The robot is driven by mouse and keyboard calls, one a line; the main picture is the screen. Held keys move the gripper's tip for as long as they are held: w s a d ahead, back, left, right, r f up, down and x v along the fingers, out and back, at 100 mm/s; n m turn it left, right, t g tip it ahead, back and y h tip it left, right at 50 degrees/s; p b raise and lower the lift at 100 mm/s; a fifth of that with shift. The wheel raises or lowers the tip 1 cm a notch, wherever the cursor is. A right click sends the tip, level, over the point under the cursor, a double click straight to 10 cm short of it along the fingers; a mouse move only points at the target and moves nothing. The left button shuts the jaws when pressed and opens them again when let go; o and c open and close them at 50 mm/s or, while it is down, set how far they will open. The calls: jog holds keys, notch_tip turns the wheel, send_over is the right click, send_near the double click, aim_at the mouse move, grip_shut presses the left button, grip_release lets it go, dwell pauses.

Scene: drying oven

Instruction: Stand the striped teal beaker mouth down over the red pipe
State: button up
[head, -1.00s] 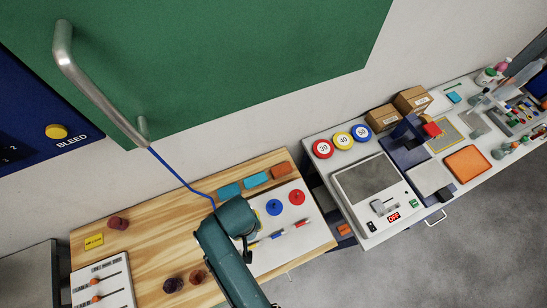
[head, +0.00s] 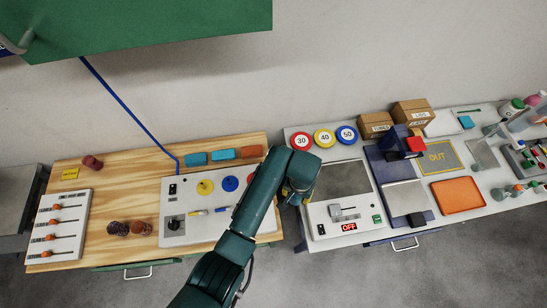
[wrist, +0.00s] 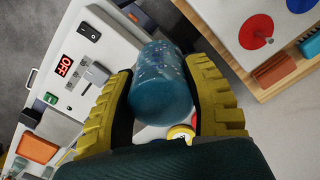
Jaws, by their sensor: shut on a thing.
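My gripper (wrist: 165,84) has two yellow ribbed fingers, shut on the sides of a teal, speckled beaker (wrist: 160,92). The beaker is held in the air; its mouth direction and stripes cannot be made out. In the head view my gripper (head: 287,193) is mostly hidden behind my teal wrist, over the left edge of the right-hand bench. The beaker is hidden there. I cannot pick out a red pipe for certain in either view.
The right-hand bench holds a hot plate (head: 341,180) reading OFF, numbered discs (head: 324,138), a blue stand (head: 392,160) and an orange tray (head: 460,195). The wooden table (head: 110,180) at left holds a white panel (head: 215,228). A gap separates the benches.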

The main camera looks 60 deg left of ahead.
jog(key=s+a+f+n+b, duration=0.1)
jog(key=s+a+n, duration=0.1)
jog(key=a, duration=0.4)
jog(key=s+a+n+b, duration=0.1)
jog(key=s+a+n, duration=0.1)
jog(key=a, duration=0.4)
jog(key=s+a+f+n, duration=0.1)
jog(key=s+a+n, duration=0.1)
jog(key=a, duration=0.3)
jog(key=shift+s+a+f+b, duration=0.35)
jog(key=shift+s+a+b, duration=0.05)
jog(key=shift+s, duration=0.25)
jog(key=shift+d+r+p, duration=0.15)
jog(key=shift+p, duration=0.2)
notch_tip(320, 180, down, 11)
jog(key=b, duration=0.8)
jog(key=shift+r, duration=0.2)
jog(key=shift+f+b, duration=0.35)
jog(key=shift+b, duration=0.05)
jog(key=o, duration=1)
jog(key=shift+c, duration=0.2)
jog(key=shift+r, duration=0.15)
